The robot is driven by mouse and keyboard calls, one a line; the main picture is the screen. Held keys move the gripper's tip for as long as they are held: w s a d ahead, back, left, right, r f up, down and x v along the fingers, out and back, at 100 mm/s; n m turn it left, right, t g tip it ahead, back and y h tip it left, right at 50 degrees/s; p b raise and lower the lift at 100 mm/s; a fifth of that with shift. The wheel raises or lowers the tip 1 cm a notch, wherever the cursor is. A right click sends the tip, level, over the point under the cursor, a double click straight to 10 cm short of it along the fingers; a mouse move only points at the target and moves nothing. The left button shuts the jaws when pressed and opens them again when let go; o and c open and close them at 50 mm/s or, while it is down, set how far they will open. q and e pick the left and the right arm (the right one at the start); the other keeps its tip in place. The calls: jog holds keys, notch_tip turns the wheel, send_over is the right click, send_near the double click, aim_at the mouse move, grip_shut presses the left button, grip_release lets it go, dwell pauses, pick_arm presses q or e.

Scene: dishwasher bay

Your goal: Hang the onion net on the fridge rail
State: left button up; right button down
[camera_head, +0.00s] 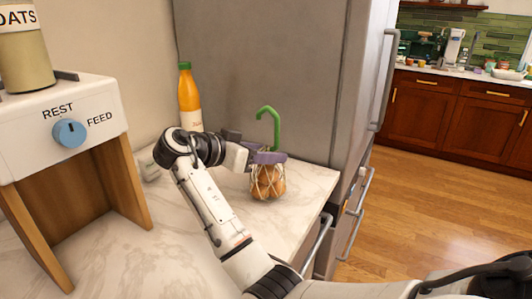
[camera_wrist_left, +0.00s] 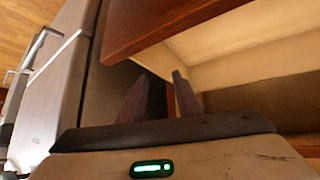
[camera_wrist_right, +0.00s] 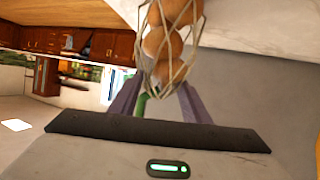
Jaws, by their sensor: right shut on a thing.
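The onion net (camera_head: 267,184) is a pale mesh bag of brown onions with a green hook (camera_head: 268,112) on top. My right gripper (camera_head: 268,158) is shut on the net's top, just below the hook, beside the fridge's grey side. The net hangs upright over the counter; I cannot tell whether its bottom touches. It also shows in the right wrist view (camera_wrist_right: 165,40). The fridge (camera_head: 265,60) has a vertical bar handle (camera_head: 386,80) on its front; which bar is the rail is unclear. My left gripper (camera_wrist_left: 158,92) shows only in its wrist view, open and empty.
An orange bottle with a green cap (camera_head: 189,100) stands behind my right wrist. A wooden-sided dispenser with a REST/FEED dial (camera_head: 70,132) and an oats jar (camera_head: 25,60) occupy the left. The marble counter (camera_head: 150,250) is clear in front. Open wooden floor lies right.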

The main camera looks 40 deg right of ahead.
jog(key=shift+f, duration=0.1)
jog(key=c, duration=1)
grip_release()
jog(key=shift+a, duration=0.2)
jog(key=shift+b+v, duration=0.6)
jog(key=shift+v, duration=3.05)
